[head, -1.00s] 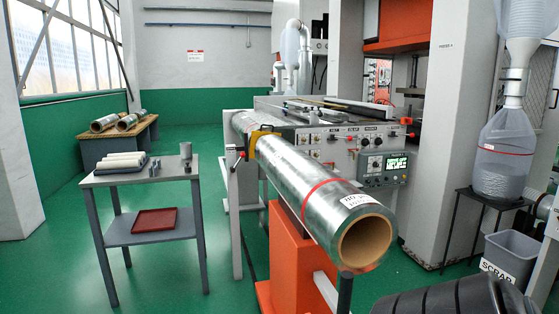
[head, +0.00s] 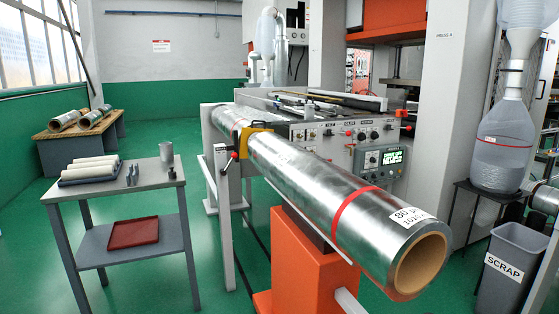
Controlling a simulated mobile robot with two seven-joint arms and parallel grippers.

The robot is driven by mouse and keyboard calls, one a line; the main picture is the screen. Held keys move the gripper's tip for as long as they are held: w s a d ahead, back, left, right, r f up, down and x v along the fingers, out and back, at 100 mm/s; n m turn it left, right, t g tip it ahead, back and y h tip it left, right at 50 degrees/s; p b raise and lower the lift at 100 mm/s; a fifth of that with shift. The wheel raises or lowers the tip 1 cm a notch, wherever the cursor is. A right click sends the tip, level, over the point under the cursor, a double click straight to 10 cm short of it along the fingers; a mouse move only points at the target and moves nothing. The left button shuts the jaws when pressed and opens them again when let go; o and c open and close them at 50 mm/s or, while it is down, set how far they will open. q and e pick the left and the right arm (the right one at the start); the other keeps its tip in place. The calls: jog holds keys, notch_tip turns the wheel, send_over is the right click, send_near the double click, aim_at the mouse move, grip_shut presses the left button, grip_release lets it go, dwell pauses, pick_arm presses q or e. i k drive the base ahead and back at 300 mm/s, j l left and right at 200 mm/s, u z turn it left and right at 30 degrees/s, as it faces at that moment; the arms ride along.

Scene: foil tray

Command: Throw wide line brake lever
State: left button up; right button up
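A large foil roll (head: 305,173) with a red band lies along the machine, its open brown core end (head: 421,264) toward me at the right. A small dark lever with a red tip (head: 234,155) is at the top of a light grey post (head: 224,215), beside the left side of the roll. It may be the brake lever; I see no readable label on it. A yellow block (head: 255,139) sits at the roll next to it. Neither gripper is in view.
A grey table (head: 120,188) with white rolls and a metal cup stands left of the post; a red tray (head: 133,233) is on its lower shelf. An orange stand (head: 300,262) is under the roll. A scrap bin (head: 507,265) is at the right. Green floor is open between table and post.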

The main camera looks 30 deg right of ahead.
aim_at(233, 155)
jog(key=i+z, duration=0.35)
jog(key=i+j+z, duration=0.2)
jog(key=i+z, duration=0.15)
jog(key=i+j+u, duration=0.1)
jog(key=i+j, duration=0.45)
jog(key=i+j+u, duration=0.15)
jog(key=i+j, duration=0.35)
jog(key=i, duration=0.25)
